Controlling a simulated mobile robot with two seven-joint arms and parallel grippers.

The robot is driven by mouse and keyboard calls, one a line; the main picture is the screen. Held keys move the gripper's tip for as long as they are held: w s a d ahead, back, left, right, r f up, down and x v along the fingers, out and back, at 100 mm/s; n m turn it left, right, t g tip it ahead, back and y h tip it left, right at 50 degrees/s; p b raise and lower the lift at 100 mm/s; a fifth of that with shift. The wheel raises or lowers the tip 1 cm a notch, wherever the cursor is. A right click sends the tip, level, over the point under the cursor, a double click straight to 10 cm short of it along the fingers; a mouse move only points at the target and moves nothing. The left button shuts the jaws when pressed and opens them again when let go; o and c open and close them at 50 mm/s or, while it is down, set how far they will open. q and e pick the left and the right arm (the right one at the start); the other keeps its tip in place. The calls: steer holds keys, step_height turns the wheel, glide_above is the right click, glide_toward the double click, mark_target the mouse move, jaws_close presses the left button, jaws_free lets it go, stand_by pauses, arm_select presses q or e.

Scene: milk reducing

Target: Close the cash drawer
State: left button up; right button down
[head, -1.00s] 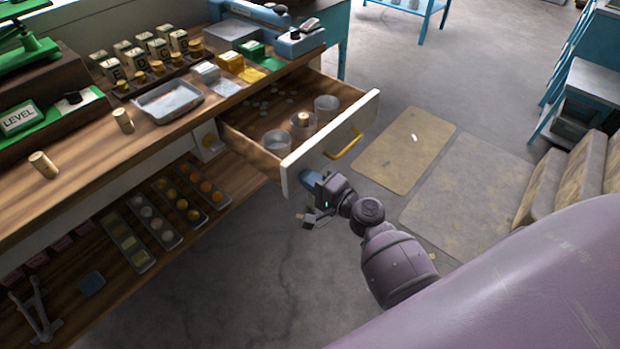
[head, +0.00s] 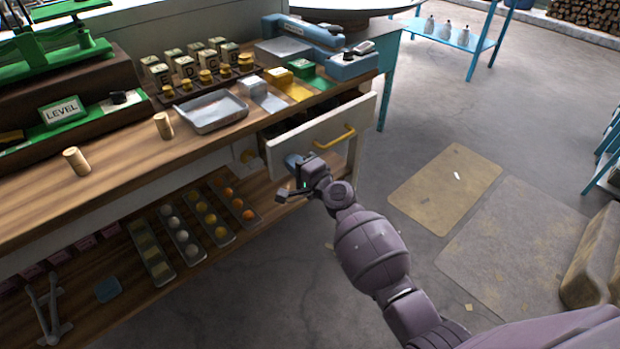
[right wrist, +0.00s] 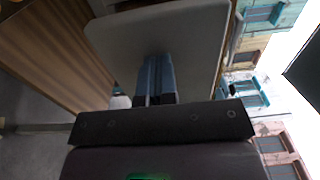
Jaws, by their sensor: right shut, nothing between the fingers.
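The cash drawer (head: 308,140) has a white front with a yellow handle (head: 335,137). My left gripper is not in view.
The counter holds a metal tray (head: 210,112), corks (head: 163,125), coloured blocks and a blue device (head: 320,45). A lower shelf carries trays of balls (head: 180,232). The floor to the right, with flat mats (head: 445,190), is open.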

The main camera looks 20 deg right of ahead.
steer(key=b+x, duration=0.1)
steer(key=x, duration=0.3)
steer(key=shift+w+f, duration=0.15)
steer(key=shift+w, duration=0.1)
steer(key=shift+w+a, duration=0.1)
steer(key=shift+w, duration=0.05)
steer(key=shift+r, duration=0.4)
steer(key=shift+w+r, duration=0.1)
steer(key=shift+r, duration=0.05)
